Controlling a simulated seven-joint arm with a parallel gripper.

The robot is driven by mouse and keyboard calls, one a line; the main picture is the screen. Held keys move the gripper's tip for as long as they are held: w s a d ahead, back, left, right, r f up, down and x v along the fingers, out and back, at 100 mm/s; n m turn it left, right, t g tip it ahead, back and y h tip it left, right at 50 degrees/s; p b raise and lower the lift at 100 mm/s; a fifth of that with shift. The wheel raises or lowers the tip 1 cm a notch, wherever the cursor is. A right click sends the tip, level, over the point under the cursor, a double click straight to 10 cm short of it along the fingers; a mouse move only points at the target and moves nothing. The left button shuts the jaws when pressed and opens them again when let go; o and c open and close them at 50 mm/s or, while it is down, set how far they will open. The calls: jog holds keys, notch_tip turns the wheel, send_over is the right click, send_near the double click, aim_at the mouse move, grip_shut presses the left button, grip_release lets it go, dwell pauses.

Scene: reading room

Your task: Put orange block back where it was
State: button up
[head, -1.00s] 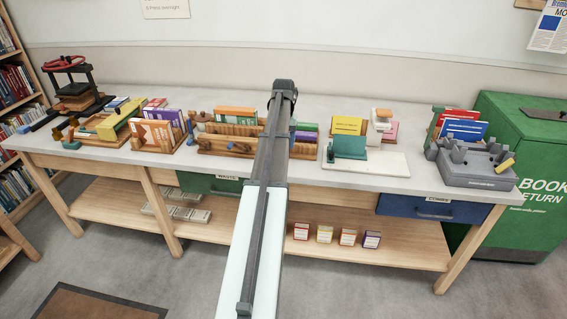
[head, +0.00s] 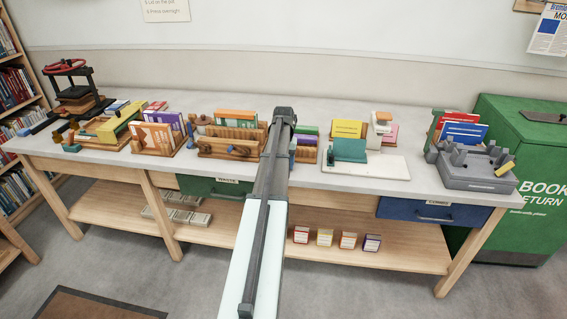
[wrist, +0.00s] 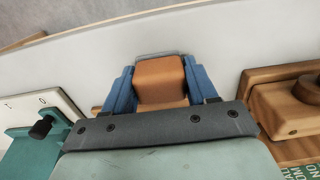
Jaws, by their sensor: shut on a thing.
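The orange block (wrist: 160,80) shows in the wrist view between the two blue fingers of my gripper (wrist: 161,88). My gripper is shut on it, with a finger against each side. The block's lower part is hidden behind the dark wrist bar. In the head view my own arm covers the block and most of my gripper, in front of the middle of the bench. I cannot tell from there how high the block is above the bench top (head: 400,145).
In the wrist view a teal piece with a dark knob (wrist: 40,130) is at left and a wooden fixture (wrist: 285,105) at right. In the head view a wooden rack (head: 225,150) and a teal holder (head: 349,150) flank my arm. A grey caddy (head: 475,172) stands farther right.

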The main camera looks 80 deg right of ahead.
jog(key=shift+f, duration=0.1)
jog(key=o, duration=0.9)
jog(key=shift+o, duration=0.2)
notch_tip(320, 180, up, 12)
